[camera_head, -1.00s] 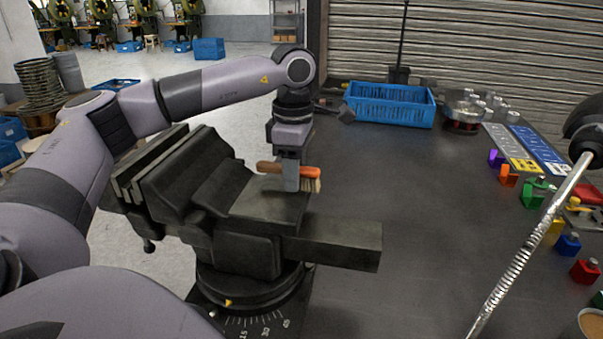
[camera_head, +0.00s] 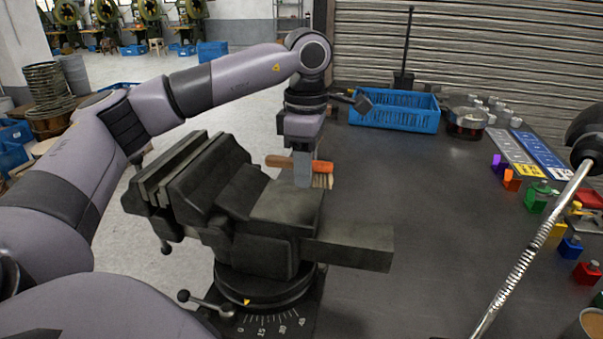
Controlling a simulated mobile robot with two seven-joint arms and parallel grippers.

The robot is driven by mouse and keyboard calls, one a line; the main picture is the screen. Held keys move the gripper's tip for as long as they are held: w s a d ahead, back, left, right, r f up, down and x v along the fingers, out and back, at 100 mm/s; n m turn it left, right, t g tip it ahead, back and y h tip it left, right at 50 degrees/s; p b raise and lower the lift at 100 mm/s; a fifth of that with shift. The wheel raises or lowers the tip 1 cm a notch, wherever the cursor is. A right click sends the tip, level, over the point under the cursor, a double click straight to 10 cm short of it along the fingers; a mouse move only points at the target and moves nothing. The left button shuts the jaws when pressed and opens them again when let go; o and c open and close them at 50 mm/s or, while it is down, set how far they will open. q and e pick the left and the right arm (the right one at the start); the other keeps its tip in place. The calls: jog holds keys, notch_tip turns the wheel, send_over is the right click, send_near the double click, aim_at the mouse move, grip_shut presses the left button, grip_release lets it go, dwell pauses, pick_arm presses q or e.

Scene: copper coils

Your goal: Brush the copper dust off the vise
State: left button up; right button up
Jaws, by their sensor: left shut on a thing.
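The dark metal vise (camera_head: 276,209) stands on its round swivel base at the near left edge of the grey bench. Its jaws point to the upper left and its bar sticks out to the right. My left gripper (camera_head: 303,178) is shut on a brush (camera_head: 321,168) with an orange-brown handle. The brush's pale bristles point down, just beyond the far right edge of the vise's flat top. I cannot tell whether they touch the vise. No copper dust can be made out on the vise at this size. My right gripper does not show.
A blue crate (camera_head: 394,109) stands at the back of the bench. Colored blocks (camera_head: 538,196) and small parts lie along the right. A shiny ribbed metal rod (camera_head: 524,262) crosses the lower right, near a cup (camera_head: 591,322). The bench middle is clear.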

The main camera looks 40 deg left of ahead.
pick_arm(q)
jog(key=shift+r, duration=1.7)
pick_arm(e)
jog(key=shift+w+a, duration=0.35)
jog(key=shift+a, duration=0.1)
